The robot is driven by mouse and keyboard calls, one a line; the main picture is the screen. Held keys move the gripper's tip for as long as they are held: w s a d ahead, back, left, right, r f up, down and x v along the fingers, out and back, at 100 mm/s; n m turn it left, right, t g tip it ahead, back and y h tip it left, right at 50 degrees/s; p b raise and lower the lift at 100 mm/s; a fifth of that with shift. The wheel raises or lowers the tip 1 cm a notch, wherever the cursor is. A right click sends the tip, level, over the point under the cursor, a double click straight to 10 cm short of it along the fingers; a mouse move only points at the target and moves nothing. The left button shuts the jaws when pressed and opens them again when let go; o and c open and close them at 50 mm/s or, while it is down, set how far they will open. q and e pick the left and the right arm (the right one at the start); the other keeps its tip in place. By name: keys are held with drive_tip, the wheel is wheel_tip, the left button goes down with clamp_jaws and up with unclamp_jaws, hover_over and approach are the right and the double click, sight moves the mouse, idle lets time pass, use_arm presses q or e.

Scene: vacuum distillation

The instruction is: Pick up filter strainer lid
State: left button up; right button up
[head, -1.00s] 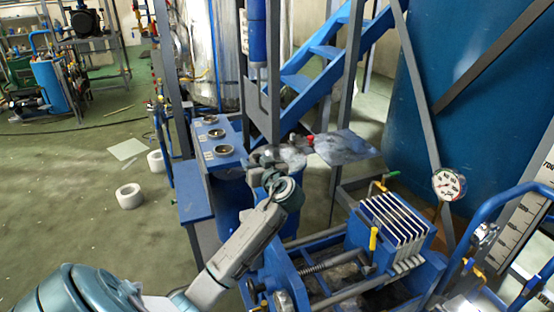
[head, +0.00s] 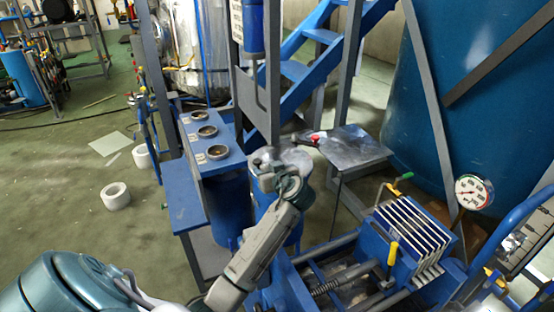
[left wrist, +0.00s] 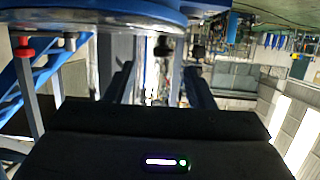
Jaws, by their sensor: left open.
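A round grey metal lid (head: 292,156), which looks like the filter strainer lid, sits on top of a blue cylindrical vessel (head: 264,198) in the middle of the head view. My left gripper (head: 264,176) is at the near side of this lid, and my wrist hides part of the vessel. In the left wrist view, the two dark fingers of my left gripper (left wrist: 160,74) are apart with nothing seen between them. A large round rim (left wrist: 90,16) crosses the top of that view, close to the fingers. Contact cannot be told. My right gripper is not in view.
A blue stand with several round cups (head: 207,131) is left of the vessel. A grey post (head: 271,80) rises behind it. A filter press (head: 410,235) stands at lower right.

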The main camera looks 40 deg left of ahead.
sight(257, 161)
use_arm(q)
drive_tip(key=x, duration=0.2)
drive_tip(key=shift+w+a+p, duration=0.1)
drive_tip(key=shift+a+p, duration=0.25)
drive_tip(key=p+x, duration=0.2)
drive_tip(key=x, duration=0.3)
drive_tip(key=shift+a+r+p, duration=0.1)
drive_tip(key=shift+r+p, duration=0.2)
drive_tip(key=shift+p, duration=0.1)
drive_tip(key=shift+a+f, duration=0.25)
drive_tip(key=shift+d, duration=0.1)
clamp_jaws()
drive_tip(key=shift+r, duration=0.1)
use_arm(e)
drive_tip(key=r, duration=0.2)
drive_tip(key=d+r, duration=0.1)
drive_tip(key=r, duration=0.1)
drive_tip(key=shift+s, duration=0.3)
